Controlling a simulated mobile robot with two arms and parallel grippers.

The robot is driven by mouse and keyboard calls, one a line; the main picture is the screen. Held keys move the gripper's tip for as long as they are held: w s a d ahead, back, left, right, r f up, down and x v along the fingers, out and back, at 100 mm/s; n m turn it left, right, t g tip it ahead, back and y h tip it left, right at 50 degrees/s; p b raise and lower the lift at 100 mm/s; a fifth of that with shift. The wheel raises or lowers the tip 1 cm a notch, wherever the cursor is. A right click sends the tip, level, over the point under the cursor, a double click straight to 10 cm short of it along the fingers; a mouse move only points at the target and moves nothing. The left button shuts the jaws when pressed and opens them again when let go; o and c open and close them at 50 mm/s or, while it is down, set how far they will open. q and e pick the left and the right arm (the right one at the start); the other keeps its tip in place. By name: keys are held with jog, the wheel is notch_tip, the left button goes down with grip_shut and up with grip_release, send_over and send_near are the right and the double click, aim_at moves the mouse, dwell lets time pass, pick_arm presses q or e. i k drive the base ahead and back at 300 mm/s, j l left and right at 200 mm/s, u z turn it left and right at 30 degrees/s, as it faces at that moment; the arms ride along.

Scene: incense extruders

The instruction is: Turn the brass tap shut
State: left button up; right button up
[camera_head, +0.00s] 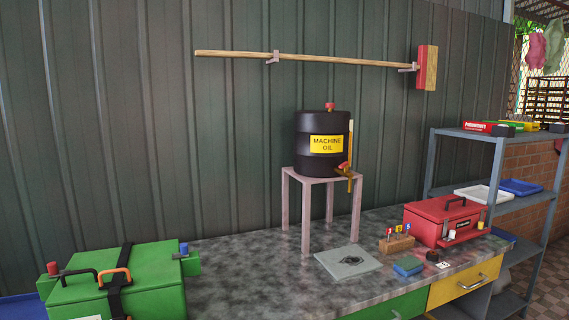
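The brass tap (345,171) sits low on the right side of a black drum (322,132) labelled "MACHINE OIL". A small red part shows at the top of the tap, and a yellowish upright strip rises beside it. The tap is too small here to tell how its handle is turned. The drum stands on a pinkish four-legged stand (308,180) on the workbench. Neither of my grippers shows in the head view.
The grey mottled workbench (235,270) has clear room left of the stand. A green case (120,283) is at the left. A grey plate (347,261), a small wooden block (397,243) and a red toolbox (440,213) are to the right. A metal shelf (492,139) stands beyond.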

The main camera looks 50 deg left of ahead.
aim_at(345, 165)
jog(key=u, duration=1.3)
